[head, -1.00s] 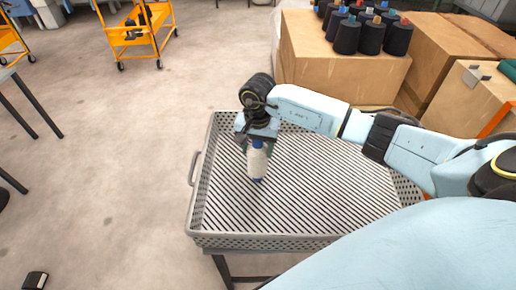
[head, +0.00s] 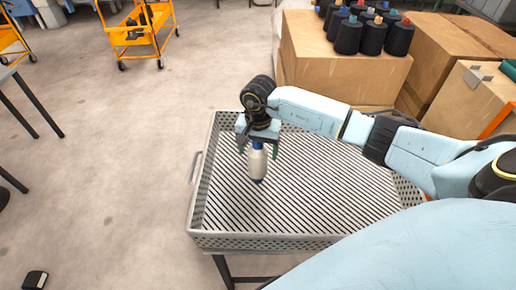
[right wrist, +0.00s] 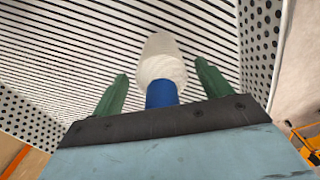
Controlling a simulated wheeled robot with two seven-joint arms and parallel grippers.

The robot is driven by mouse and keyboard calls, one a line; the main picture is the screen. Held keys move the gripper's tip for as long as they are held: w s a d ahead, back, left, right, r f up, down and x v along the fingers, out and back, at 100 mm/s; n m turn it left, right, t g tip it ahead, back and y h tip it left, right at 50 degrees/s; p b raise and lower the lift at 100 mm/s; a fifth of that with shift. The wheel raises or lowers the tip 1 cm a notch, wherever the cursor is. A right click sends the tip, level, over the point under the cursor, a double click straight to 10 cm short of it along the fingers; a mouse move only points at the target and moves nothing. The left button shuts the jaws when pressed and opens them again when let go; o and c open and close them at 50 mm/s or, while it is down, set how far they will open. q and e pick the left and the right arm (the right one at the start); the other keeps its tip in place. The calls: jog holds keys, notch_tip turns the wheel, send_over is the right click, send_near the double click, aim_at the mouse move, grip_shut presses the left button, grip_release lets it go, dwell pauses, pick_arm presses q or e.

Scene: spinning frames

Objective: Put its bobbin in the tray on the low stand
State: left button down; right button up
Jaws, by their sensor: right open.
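The bobbin (head: 258,165), wound with off-white yarn and with blue ends, stands roughly upright in the left part of the grey perforated tray (head: 325,241). The tray rests on a low dark stand (head: 226,268). My right gripper (head: 259,150) is above the bobbin, with its fingers spread to either side of its top. In the right wrist view the bobbin (right wrist: 162,62) lies between the two green fingers, with a gap on each side. The gripper is open. My left gripper is not in view.
Cardboard boxes (head: 340,75) stand behind the tray, with several black cones (head: 372,38) on top. An orange trolley (head: 138,32) stands at the far left. A dark table edge (head: 35,105) is at the left. The tray's right part is bare.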

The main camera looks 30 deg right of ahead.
jog(key=shift+r, duration=0.1)
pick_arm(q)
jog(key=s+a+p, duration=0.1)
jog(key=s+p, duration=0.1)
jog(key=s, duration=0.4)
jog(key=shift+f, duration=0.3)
pick_arm(e)
notch_tip(320, 180, up, 12)
jog(key=shift+r, duration=0.1)
